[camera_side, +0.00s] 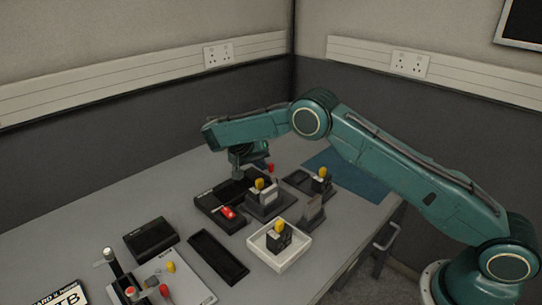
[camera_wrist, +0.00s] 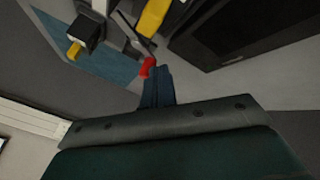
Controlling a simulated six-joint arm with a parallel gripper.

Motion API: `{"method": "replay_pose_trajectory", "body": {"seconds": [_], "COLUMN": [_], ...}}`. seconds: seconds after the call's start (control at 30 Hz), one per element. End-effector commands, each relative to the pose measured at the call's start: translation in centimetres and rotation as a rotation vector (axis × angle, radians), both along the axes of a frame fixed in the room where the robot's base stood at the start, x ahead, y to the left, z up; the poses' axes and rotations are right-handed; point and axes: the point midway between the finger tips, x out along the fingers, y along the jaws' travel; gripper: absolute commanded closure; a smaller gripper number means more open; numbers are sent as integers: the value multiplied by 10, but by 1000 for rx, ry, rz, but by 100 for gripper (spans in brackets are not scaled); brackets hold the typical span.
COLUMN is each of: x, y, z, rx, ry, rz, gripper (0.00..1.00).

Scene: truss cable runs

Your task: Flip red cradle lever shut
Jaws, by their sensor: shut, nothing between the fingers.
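A lever with a red tip (camera_side: 270,167) stands up behind the grey cradle block with a yellow-topped piece (camera_side: 260,184). In the wrist view the red tip (camera_wrist: 147,67) sits on a thin grey lever, right at the end of my gripper's fingers. My gripper (camera_side: 252,168) is shut and empty, low beside the lever, partly hidden by the cradle in the side view. In the wrist view my gripper (camera_wrist: 158,76) appears as dark fingers close together. I cannot tell whether they touch the red tip.
A black tray (camera_side: 207,203) holds a red piece (camera_side: 228,212). A white tray (camera_side: 258,243) holds another yellow-topped block (camera_side: 280,232). A dark block with a yellow top (camera_side: 321,180) stands right, by a blue mat (camera_side: 362,183).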

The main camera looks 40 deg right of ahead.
Motion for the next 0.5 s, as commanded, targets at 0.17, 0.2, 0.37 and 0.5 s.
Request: {"method": "replay_pose_trajectory", "body": {"seconds": [0.17, 0.2, 0.37, 0.5], "x": [1, 1, 2, 2], "y": [-3, -4, -9, -14], "z": [0, 0, 0, 0], "rx": [0, 0, -1, 0], "ry": [1, 1, 0, 0], "rz": [-23, -23, -22, -21], "gripper": [100, 100, 100, 100]}}
